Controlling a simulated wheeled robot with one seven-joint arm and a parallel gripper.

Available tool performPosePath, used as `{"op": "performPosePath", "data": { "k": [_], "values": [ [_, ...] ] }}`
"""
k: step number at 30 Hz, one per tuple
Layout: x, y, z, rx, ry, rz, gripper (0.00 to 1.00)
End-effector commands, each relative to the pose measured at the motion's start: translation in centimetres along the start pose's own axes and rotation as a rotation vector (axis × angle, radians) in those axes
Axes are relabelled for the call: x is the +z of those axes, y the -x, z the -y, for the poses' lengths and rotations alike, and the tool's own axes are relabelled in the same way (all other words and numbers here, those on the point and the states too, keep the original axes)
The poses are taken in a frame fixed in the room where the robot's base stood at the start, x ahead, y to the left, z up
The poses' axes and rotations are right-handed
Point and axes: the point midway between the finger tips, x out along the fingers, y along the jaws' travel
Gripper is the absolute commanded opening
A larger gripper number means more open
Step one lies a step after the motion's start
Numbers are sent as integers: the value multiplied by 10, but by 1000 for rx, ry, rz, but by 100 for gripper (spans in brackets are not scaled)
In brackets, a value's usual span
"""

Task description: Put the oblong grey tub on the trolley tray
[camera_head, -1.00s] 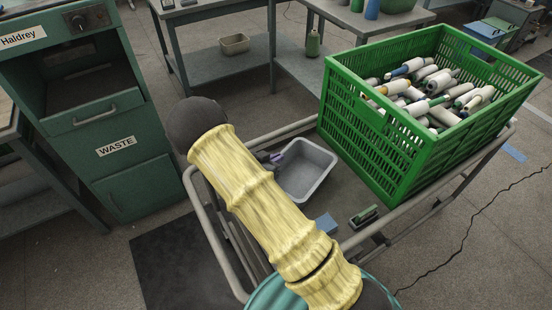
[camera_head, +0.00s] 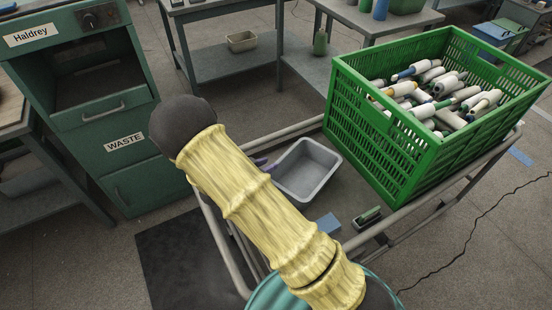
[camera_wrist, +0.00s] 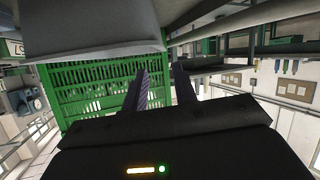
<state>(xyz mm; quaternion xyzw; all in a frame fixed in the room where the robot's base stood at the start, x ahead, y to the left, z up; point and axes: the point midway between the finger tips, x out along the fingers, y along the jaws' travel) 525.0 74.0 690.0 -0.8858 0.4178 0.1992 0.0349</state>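The oblong grey tub (camera_head: 330,154) stands upright and empty on the trolley tray (camera_head: 352,190), left of the green crate. A large grey surface at the top of the wrist view, probably the tub (camera_wrist: 90,35), lies close to my fingers. My gripper (camera_wrist: 160,72) is open, with a clear gap between its two dark fingers and nothing between them. In the head view my yellow-sleeved arm hides most of the gripper. Only a purple finger part shows just left of the tub, seemingly apart from its rim.
A green crate (camera_head: 395,150) full of yarn cones fills the trolley's right part. A blue block (camera_head: 328,224) and a small dark brush-like item (camera_head: 368,217) lie in front of the tub. A green waste cabinet (camera_head: 125,165) stands left. A beige bin (camera_head: 242,41) sits on a bench shelf behind.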

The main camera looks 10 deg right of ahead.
Motion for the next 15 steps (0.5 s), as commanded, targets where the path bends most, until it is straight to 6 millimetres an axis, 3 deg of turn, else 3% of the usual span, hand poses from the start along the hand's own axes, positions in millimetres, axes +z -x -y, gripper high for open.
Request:
{"op": "performPosePath", "data": {
  "k": [6, 15],
  "values": [
    [-1, 34, 0, -1, -1, -1, 28],
    [0, 40, 0, 1, 0, 0, 28]
  ]
}}
